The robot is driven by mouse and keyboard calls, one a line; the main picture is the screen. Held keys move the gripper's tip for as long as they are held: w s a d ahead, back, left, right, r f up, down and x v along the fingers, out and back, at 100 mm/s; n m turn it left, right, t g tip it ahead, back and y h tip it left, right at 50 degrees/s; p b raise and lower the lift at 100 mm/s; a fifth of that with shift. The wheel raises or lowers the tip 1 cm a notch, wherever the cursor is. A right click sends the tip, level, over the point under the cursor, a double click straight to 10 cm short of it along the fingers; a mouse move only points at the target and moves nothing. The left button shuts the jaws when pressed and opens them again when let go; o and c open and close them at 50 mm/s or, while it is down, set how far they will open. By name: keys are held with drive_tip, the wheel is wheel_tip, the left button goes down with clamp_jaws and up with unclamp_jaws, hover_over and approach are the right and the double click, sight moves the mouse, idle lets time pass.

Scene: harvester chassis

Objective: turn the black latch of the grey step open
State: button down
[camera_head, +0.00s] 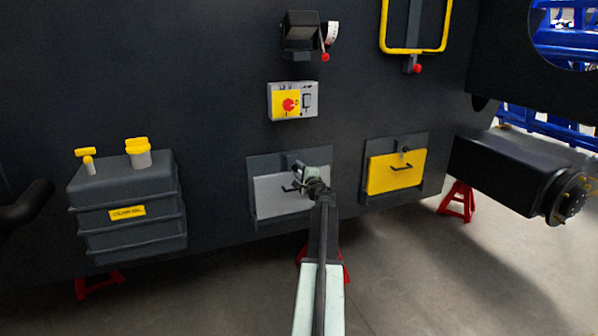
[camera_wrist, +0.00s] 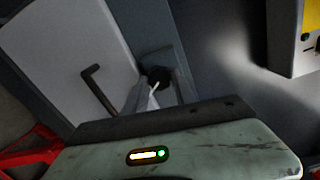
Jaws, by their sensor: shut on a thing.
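The grey step (camera_head: 268,197) is a light grey panel in a dark frame on the chassis wall, and it looks folded up flat. It also fills the upper left of the wrist view (camera_wrist: 75,38), with a bent black handle (camera_wrist: 98,92). The black latch (camera_wrist: 158,76) sits at the panel's top edge on the dark frame. My gripper (camera_head: 301,168) is at the latch, shut on it. In the wrist view the fingertips (camera_wrist: 152,93) meet the latch, and the gripper body hides their lower part. In the head view my gripper covers most of the latch.
A yellow step (camera_head: 396,173) with its own latch is to the right. A yellow and grey switch box (camera_head: 292,101) is above. A dark tank (camera_head: 128,207) with yellow caps is at left. Red stands (camera_head: 457,202) are on the floor below.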

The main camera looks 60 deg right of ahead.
drive_tip(key=n, duration=0.5)
drive_tip(key=shift+s+n, duration=0.1)
drive_tip(key=shift+n, duration=0.2)
drive_tip(key=n, duration=0.5)
drive_tip(key=shift+r, duration=0.1)
drive_tip(key=shift+n, duration=0.3)
drive_tip(key=c, duration=1)
unclamp_jaws()
drive_tip(key=shift+c, duration=0.2)
drive_tip(key=shift+a, duration=0.1)
drive_tip(key=v, duration=0.7)
drive_tip(key=shift+s+a, duration=0.2)
drive_tip(key=shift+s, duration=0.1)
